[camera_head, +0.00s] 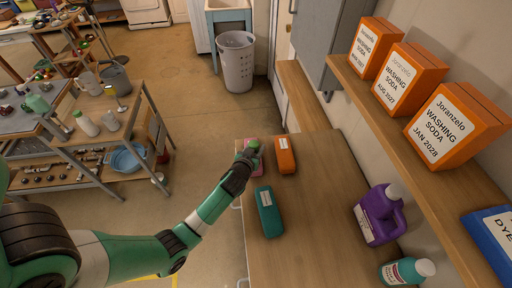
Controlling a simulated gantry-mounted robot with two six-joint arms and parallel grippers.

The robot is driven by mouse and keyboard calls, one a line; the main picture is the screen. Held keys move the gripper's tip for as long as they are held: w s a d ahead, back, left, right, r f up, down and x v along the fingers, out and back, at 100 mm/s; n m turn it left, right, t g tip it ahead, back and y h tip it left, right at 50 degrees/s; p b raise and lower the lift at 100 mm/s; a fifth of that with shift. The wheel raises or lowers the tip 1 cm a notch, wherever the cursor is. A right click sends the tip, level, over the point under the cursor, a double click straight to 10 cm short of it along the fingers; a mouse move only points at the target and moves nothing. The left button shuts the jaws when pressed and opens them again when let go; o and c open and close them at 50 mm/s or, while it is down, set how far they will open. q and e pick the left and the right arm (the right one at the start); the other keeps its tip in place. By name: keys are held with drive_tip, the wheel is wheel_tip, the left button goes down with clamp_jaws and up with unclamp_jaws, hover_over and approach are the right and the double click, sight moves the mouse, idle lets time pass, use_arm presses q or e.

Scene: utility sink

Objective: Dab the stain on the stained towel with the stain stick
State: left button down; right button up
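My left gripper (249,156) is at the far left corner of the wooden counter, over a pink item (258,171) that it mostly covers. I cannot tell whether its fingers are open or holding that item. An orange bar-shaped item (286,157) with a white label lies just right of the gripper. A teal bar-shaped item (269,216) with a white label lies nearer on the counter. I cannot tell which of these is the stain stick. No towel or stain can be made out. My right gripper is out of view.
The counter (318,225) is bare in its middle. A purple jug (380,217) and a teal bottle with white cap (402,272) stand at its right. Orange washing soda boxes (455,125) and a blue box (495,232) sit on the wall shelf (405,135).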

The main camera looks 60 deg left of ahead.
use_arm(q)
drive_tip(key=shift+f+b, duration=0.5)
idle(1.3)
drive_tip(key=shift+r, duration=0.1)
wheel_tip(320, 180, up, 7)
drive_tip(key=p, duration=0.6)
drive_tip(key=shift+w+r, duration=0.1)
